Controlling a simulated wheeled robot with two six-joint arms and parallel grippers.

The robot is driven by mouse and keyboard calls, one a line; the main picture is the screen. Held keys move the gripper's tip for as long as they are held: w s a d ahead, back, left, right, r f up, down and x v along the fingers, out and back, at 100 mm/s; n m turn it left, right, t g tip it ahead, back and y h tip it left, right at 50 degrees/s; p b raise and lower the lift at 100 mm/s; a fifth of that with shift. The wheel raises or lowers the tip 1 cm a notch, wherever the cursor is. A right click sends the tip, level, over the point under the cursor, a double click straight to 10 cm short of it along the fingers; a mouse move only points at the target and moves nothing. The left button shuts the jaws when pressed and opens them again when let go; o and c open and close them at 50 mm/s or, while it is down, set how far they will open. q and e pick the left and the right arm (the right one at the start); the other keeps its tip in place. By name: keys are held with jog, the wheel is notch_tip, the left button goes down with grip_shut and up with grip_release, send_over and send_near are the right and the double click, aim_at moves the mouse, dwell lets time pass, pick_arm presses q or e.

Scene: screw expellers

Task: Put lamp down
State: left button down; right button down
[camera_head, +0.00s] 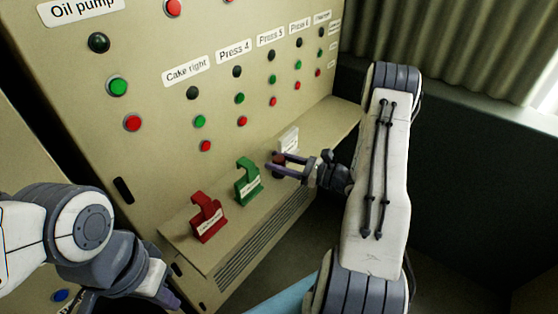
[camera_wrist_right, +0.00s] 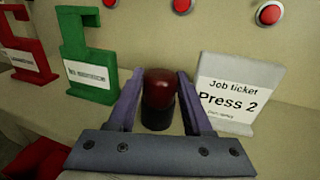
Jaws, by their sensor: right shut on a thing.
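The lamp (camera_wrist_right: 159,88), a dark red dome on a black base, is upright between the two purple fingers of my right gripper (camera_wrist_right: 160,76) in the right wrist view. The gripper is shut on it. In the head view the lamp (camera_head: 278,157) is small and partly covered by the fingers of the right gripper (camera_head: 274,163), over the ledge between the green stand and the white ticket. I cannot tell whether its base touches the ledge. My left gripper (camera_head: 168,298) is at the lower left, partly out of frame, its fingers unclear.
The beige ledge (camera_head: 218,252) carries a red stand (camera_head: 206,218), a green stand (camera_head: 247,182) and a white job ticket for Press 2 (camera_wrist_right: 236,92). The ticket is close right of the lamp. The button panel (camera_head: 160,120) rises behind. The ledge's far right end (camera_head: 335,121) is clear.

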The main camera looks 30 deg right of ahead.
jog(key=shift+f, duration=0.2)
jog(key=c, duration=0.6)
grip_release()
jog(key=shift+r, duration=0.1)
